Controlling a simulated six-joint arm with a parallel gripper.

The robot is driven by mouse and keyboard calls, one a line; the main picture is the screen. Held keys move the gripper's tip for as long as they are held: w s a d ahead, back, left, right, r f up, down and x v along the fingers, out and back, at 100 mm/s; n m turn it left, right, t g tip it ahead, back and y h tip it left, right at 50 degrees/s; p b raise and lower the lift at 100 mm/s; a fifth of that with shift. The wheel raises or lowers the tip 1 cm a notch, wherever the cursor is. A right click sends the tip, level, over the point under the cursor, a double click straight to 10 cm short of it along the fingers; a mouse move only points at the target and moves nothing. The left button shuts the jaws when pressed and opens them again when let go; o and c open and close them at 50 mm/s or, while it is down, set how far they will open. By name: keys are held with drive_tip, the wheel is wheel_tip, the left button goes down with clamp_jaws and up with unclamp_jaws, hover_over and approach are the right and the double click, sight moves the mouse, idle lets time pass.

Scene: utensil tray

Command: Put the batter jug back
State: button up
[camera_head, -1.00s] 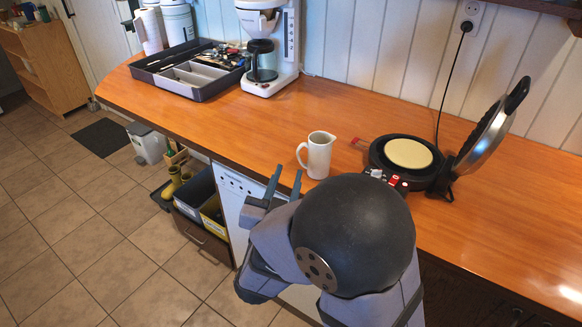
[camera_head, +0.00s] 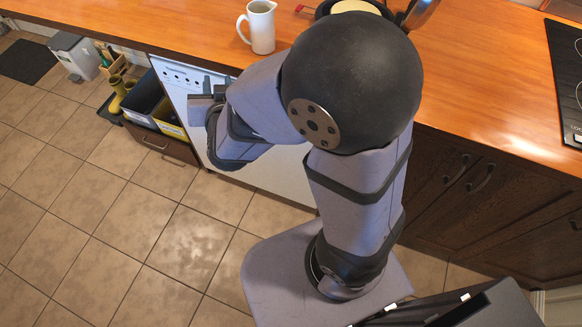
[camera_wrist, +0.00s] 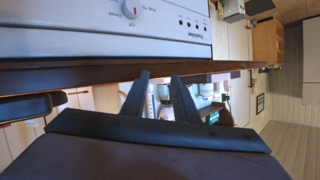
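The batter jug (camera_head: 262,27), a white pitcher with a handle on its left, stands upright on the wooden counter near its front edge in the head view. My gripper (camera_head: 217,83) is low and left of the jug, by the counter's front edge, apart from the jug. In the wrist view the two dark fingers of my gripper (camera_wrist: 158,76) are spread, with nothing held between them. Pale shapes show beyond the fingers there, too small to tell apart.
The waffle iron (camera_head: 352,7) stands right of the jug, partly cut off and partly behind my arm. A black cooktop (camera_head: 566,80) is at the right. The white dishwasher front (camera_head: 181,76) is under the counter (camera_head: 130,22), beside open bins (camera_head: 148,98).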

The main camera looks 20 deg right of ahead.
drive_tip(key=s+d+f+n+g+y, duration=0.35)
drive_tip(key=s+f+g, duration=0.55)
drive_tip(key=s+f, duration=0.3)
drive_tip(key=s+d+r+g+h, duration=0.1)
drive_tip(key=s+d+g, duration=0.3)
drive_tip(key=s, duration=0.6)
drive_tip(key=shift+d+n+g+h, duration=0.35)
drive_tip(key=shift+d+h, duration=0.1)
drive_tip(key=shift+d, duration=0.2)
wheel_tip(320, 180, up, 13)
drive_tip(key=p, duration=1.2)
drive_tip(key=shift+f+p, duration=0.15)
drive_tip(key=shift+p, duration=0.15)
